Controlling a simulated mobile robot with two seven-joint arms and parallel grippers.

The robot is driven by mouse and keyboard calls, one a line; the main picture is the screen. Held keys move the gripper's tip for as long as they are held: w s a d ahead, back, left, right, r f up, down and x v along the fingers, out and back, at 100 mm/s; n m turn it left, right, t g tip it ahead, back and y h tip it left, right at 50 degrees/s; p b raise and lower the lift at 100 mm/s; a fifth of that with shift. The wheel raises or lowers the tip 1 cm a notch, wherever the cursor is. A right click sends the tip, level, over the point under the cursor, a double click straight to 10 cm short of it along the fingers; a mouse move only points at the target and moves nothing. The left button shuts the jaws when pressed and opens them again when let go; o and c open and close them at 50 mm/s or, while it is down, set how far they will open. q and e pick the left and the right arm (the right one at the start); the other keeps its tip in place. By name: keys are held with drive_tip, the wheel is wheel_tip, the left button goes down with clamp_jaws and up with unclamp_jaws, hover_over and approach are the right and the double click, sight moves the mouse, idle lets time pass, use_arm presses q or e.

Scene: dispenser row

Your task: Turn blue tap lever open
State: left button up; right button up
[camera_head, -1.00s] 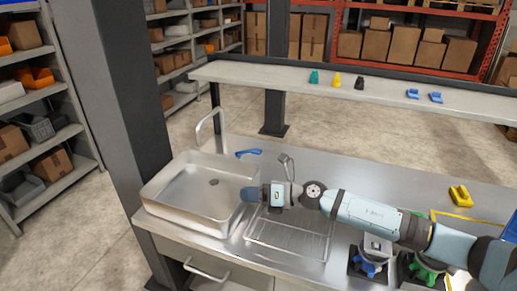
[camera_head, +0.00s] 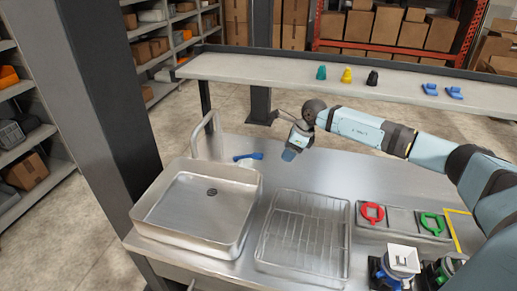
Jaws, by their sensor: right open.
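The blue tap lever (camera_head: 248,157) sits at the base of the grey tap (camera_head: 216,135), behind the sink (camera_head: 205,160), and points to the right. My right gripper (camera_head: 289,155) has blue fingertips and is to the right of the lever, apart from it, above the steel counter (camera_head: 330,170). It is open and empty, tilted downward, though the gap between its fingers is hard to see. My left gripper is not in view.
A wire rack (camera_head: 303,235) lies right of the sink. A raised shelf (camera_head: 290,74) runs behind the counter. A dark post (camera_head: 105,130) stands at left.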

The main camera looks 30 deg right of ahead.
sight(259, 155)
drive_tip(key=w+a+p, duration=0.1)
drive_tip(key=w+a, duration=0.2)
drive_tip(key=w+a+p, duration=0.1)
drive_tip(key=w+a, duration=0.2)
drive_tip(key=w, duration=0.1)
drive_tip(key=shift+r, duration=0.15)
drive_tip(key=shift+w+a+f+p, duration=0.1)
drive_tip(key=shift+a+f+p, duration=0.05)
drive_tip(key=shift+f+p, duration=0.5)
drive_tip(key=shift+w+a+f, duration=0.1)
drive_tip(key=shift+w+f, duration=0.05)
drive_tip(key=shift+f, duration=0.75)
drive_tip(key=shift+c, duration=0.4)
clamp_jaws()
